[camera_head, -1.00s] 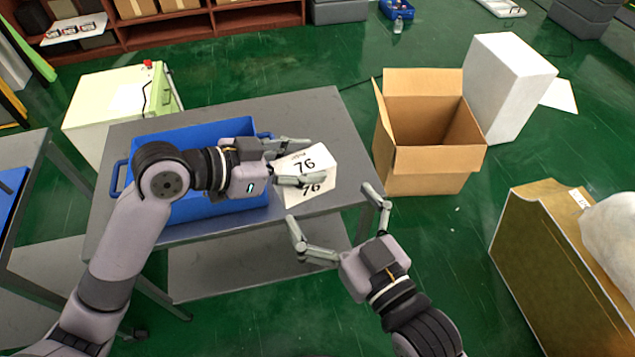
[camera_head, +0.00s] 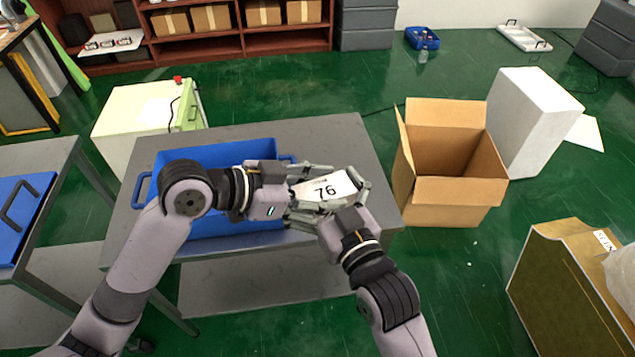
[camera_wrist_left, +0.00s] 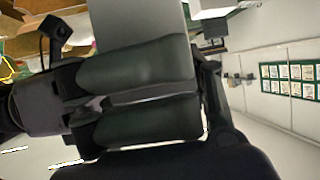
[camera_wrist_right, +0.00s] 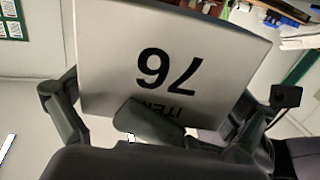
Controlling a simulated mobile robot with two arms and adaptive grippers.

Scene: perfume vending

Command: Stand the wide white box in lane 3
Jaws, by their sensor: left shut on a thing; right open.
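The wide white box (camera_head: 326,190), marked 76, is held up over the grey table's right part. My left gripper (camera_head: 308,192) is shut on its left side; in the left wrist view its fingers lie against the box's pale face (camera_wrist_left: 143,25). My right gripper (camera_head: 338,198) is open at the box's right and front side, with fingers around its edges. In the right wrist view the box's face (camera_wrist_right: 110,40) with an upside-down 76 fills the space between the open fingers (camera_wrist_right: 165,115). Whether the right fingers touch the box cannot be told. No numbered lanes are recognisable.
A blue bin (camera_head: 215,153) stands on the grey table (camera_head: 340,135), partly behind my left arm. An open cardboard box (camera_head: 450,200) and a white block (camera_head: 530,115) stand to the right on the green floor. A shelf (camera_head: 225,45) with boxes is at the back.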

